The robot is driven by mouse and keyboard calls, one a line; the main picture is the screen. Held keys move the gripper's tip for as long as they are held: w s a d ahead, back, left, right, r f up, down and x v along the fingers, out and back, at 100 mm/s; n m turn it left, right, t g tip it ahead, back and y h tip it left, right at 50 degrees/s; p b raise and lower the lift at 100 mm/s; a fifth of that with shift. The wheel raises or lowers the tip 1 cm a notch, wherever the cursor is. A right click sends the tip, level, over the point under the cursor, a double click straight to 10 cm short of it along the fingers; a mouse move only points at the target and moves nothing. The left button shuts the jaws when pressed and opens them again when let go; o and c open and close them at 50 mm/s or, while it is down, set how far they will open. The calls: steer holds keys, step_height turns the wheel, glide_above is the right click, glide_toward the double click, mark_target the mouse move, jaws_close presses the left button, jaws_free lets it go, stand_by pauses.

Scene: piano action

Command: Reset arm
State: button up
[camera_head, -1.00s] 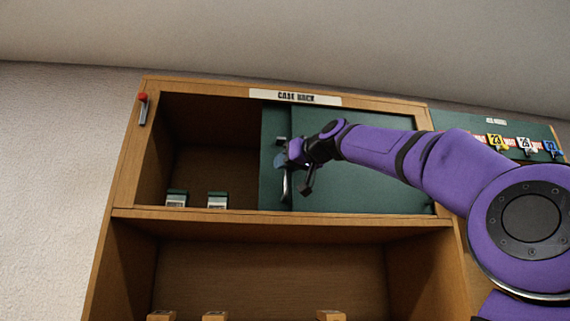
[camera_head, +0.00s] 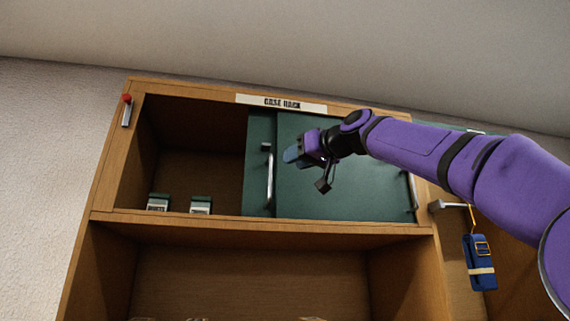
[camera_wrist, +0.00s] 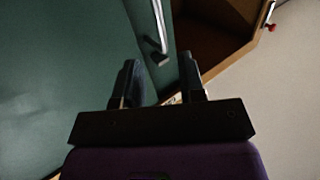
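My gripper (camera_head: 292,155) is in front of the green sliding doors of the wooden case rack (camera_head: 113,150), to the right of a vertical metal door handle (camera_head: 270,175). In the wrist view my gripper (camera_wrist: 162,82) shows two dark fingers spread apart with nothing between them. The handle (camera_wrist: 160,35) lies beyond the fingertips there, apart from them. The green doors (camera_head: 345,190) cover the right part of the upper compartment, and its left part is open.
Two small labelled boxes (camera_head: 158,202) (camera_head: 201,205) stand in the open left part. A red-tipped lever (camera_head: 127,110) is on the rack's left post. A blue strapped pouch (camera_head: 480,262) hangs from a hook at the right. The space before the lower compartment is clear.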

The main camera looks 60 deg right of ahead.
steer(key=shift+s+a, duration=0.2)
steer(key=shift+s, duration=0.3)
steer(key=w+a+f+n+g+y, duration=0.1)
steer(key=w+a+f+g+y, duration=0.1)
steer(key=w+a+f, duration=0.5)
steer(key=w+a+f+n+g+y, duration=0.15)
steer(key=a+f, duration=0.25)
steer(key=f, duration=0.5)
steer(key=w+a+f+g+y, duration=0.2)
steer(key=w+a+f, duration=0.35)
steer(key=f, duration=0.35)
steer(key=s+a+f+g, duration=0.1)
steer(key=a+f, duration=0.3)
steer(key=f, duration=0.5)
steer(key=s+a+f+n+g, duration=0.1)
steer(key=s+a+f+g, duration=0.1)
steer(key=f, duration=0.7)
steer(key=s+a+f+g, duration=0.2)
steer(key=a+f, duration=0.4)
steer(key=f, duration=0.3)
steer(key=shift+s+g, duration=0.15)
steer(key=shift+g, duration=0.6)
